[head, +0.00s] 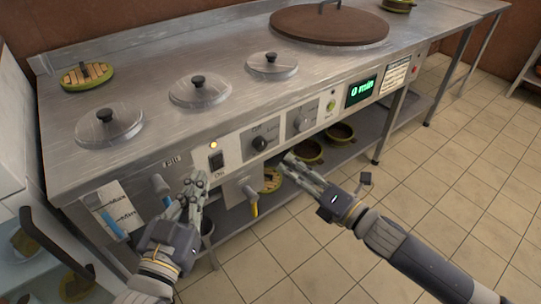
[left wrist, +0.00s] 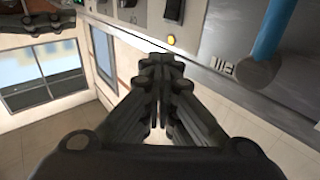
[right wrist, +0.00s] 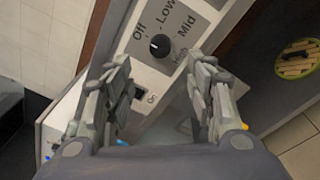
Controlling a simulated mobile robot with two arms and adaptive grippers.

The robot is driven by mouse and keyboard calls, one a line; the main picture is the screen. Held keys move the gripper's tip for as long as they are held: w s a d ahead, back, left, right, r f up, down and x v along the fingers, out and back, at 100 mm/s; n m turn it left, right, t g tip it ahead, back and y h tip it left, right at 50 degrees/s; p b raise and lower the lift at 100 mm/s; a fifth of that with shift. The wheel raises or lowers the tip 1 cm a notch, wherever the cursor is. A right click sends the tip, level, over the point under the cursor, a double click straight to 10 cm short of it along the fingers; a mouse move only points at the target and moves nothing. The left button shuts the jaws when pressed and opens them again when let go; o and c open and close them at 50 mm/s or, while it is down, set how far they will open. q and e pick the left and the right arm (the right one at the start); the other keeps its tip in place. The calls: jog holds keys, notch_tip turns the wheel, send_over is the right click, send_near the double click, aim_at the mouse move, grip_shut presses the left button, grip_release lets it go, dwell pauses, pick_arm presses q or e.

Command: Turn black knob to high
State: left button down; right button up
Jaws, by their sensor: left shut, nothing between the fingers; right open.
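The black knob (head: 260,143) is on the front panel of the steel counter. In the right wrist view the black knob (right wrist: 159,47) sits on a grey plate marked Off, Low, Mid and High; its small white mark is on its left side. My right gripper (head: 287,165) is open in front of the panel, a little right of and below the knob. In the right wrist view its fingers (right wrist: 159,75) lie either side of the knob's line, apart from it and empty. My left gripper (head: 197,182) is shut and empty, below and left of the black switch.
A second, grey knob (head: 300,120) is right of the black one. A black rocker switch (head: 217,160) and a lit orange lamp (head: 213,144) are to its left. Blue (head: 160,185) and yellow (head: 252,197) tap handles stick out below. Pots (head: 342,132) stand on the lower shelf.

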aim_at(263, 147)
jog(key=b+x, duration=0.2)
jog(key=x, duration=0.7)
jog(key=shift+w+a, duration=0.1)
jog(key=shift+w, duration=0.05)
jog(key=shift+w+a, duration=0.35)
jog(key=shift+w, duration=0.05)
pick_arm(q)
jog(key=s+r+t+h, duration=0.2)
jog(key=r+t, duration=0.4)
jog(key=r, duration=0.3)
jog(key=shift+s+d+r, duration=0.25)
jog(key=shift+s+r, duration=0.15)
jog(key=shift+s, duration=0.1)
pick_arm(e)
jog(key=c, duration=1.1)
